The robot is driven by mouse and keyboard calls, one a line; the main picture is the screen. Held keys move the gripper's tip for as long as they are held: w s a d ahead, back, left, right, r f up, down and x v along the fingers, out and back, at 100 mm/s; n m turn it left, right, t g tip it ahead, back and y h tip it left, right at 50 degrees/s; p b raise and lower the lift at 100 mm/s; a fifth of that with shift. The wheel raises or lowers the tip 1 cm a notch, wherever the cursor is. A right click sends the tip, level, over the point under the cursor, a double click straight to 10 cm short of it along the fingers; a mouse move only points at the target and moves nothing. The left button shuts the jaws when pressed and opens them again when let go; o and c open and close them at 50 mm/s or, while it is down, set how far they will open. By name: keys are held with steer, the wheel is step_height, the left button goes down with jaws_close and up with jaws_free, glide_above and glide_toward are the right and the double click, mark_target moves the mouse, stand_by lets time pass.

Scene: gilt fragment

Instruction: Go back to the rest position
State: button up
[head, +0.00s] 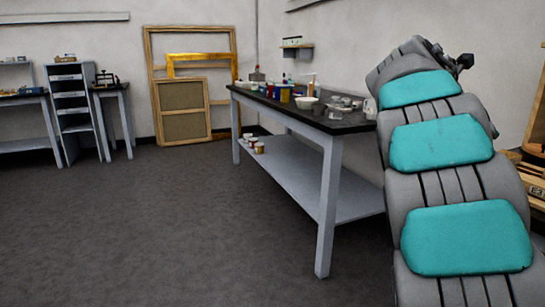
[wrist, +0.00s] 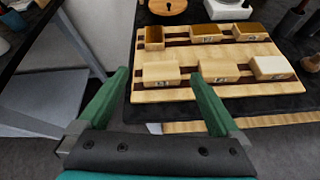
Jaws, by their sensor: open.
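My gripper (wrist: 158,92) shows in the wrist view with its two green fingers spread apart and nothing between them. It is above and in front of a striped wooden board (wrist: 145,96) that carries several small labelled wooden blocks. My own grey and teal arm fills the right side of the head view, and my gripper's fingers cannot be seen there.
A long table (head: 327,196) with a dark top holds jars and bowls, with a lower shelf. Frames (head: 182,110) lean on the back wall. A drawer unit (head: 72,92) and benches stand at the left. The floor (head: 150,220) at front left is clear. A white dish (wrist: 228,10) lies behind the board.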

steer(key=s+a+f+m+g+y+b, duration=0.1)
steer(key=s+a+f+m+g+y, duration=0.1)
steer(key=s+a+f+m, duration=0.4)
steer(key=s+a+f+m+g+y+b, duration=0.2)
steer(key=s+a+f+m+y, duration=0.3)
steer(key=s+a+f, duration=0.8)
steer(key=s+a+f+m+g+y+b, duration=0.2)
steer(key=s+a+f+m, duration=0.7)
steer(key=s+f, duration=1.1)
step_height(320, 180, down, 3)
steer(key=shift+a+r+y, duration=0.1)
steer(key=shift+a+y, duration=0.55)
steer(key=shift+y, duration=0.45)
